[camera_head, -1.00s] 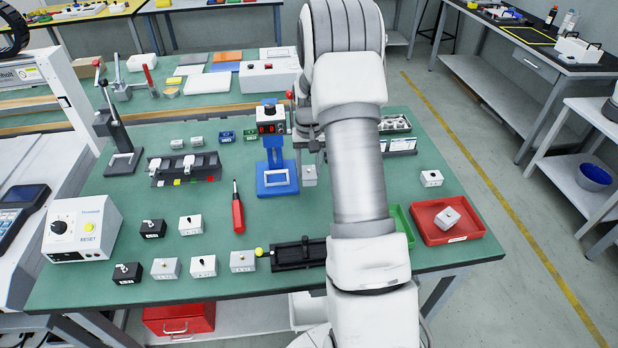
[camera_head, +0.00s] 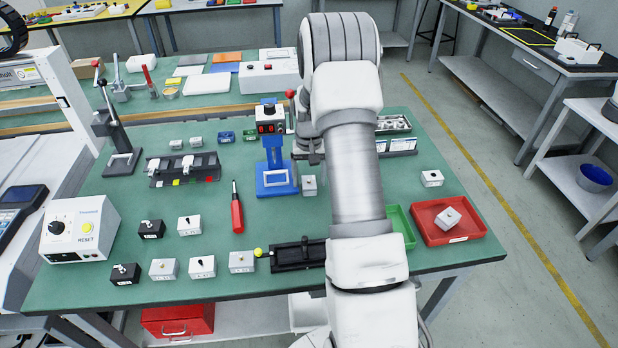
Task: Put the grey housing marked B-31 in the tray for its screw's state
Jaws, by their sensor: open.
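Several small grey housings stand on the green bench; their marks are too small to read, so I cannot tell which is B-31. One grey housing (camera_head: 309,185) stands right of the blue stand (camera_head: 277,178), just below my gripper (camera_head: 309,157) in the picture. My gripper is open, with its fingertips partly hidden by my arm. Other grey housings are at front left (camera_head: 190,225), in the front row (camera_head: 163,269) (camera_head: 202,266) (camera_head: 241,262), and at right (camera_head: 432,178). A red tray (camera_head: 483,231) holds one grey housing (camera_head: 447,217). A green tray (camera_head: 403,222) is partly hidden by my arm.
Black housings (camera_head: 151,230) (camera_head: 125,273) stand at front left. A red screwdriver (camera_head: 237,210) lies mid-bench. A black slide fixture (camera_head: 298,256) is at the front edge. A white RESET box (camera_head: 82,229) and a lever press (camera_head: 119,140) stand at left.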

